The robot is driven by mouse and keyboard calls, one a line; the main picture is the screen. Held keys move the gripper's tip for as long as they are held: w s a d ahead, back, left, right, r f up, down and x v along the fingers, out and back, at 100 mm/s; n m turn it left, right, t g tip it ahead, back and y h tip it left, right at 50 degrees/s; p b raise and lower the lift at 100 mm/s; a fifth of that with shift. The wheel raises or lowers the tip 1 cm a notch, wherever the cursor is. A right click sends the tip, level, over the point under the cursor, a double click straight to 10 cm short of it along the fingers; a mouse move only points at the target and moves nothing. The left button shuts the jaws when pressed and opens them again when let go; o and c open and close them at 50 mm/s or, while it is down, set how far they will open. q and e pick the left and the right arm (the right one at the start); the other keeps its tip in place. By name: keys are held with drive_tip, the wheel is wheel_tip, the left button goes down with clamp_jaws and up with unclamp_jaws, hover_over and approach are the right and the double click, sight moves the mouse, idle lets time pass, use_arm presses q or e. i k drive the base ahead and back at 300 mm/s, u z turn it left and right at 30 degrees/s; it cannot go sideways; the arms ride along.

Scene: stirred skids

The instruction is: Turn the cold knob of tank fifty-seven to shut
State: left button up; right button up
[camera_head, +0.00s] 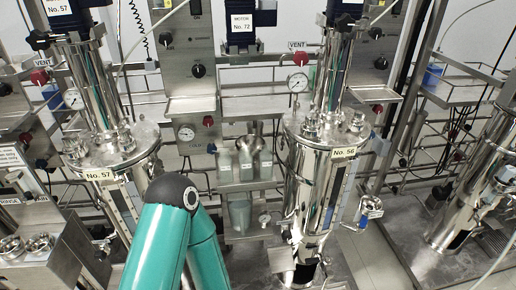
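Tank fifty-seven (115,165), a shiny steel vessel labelled No. 57, stands upright at the left. To its right, a panel carries a red knob (208,121) and, below it, a small dark blue knob (211,148). The lettering beside the blue knob is too small to read surely, and its turn position cannot be told. Another red knob (25,137) and a dark blue knob (41,163) sit left of the tank. A teal arm of mine rises at bottom centre-left and hides part of the tank's lower right. Neither gripper shows.
Tank fifty-six (315,180) stands right of centre, with a pressure gauge (297,82) above it. An empty steel tray (190,106) juts out above the middle knobs. Pipes run behind.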

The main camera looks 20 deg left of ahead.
sight(212, 149)
drive_tip(key=u, duration=0.8)
drive_tip(key=i, duration=0.1)
drive_tip(key=z, duration=1.3)
drive_tip(key=k, duration=1.6)
drive_tip(key=u, duration=1.05)
drive_tip(key=i, duration=1)
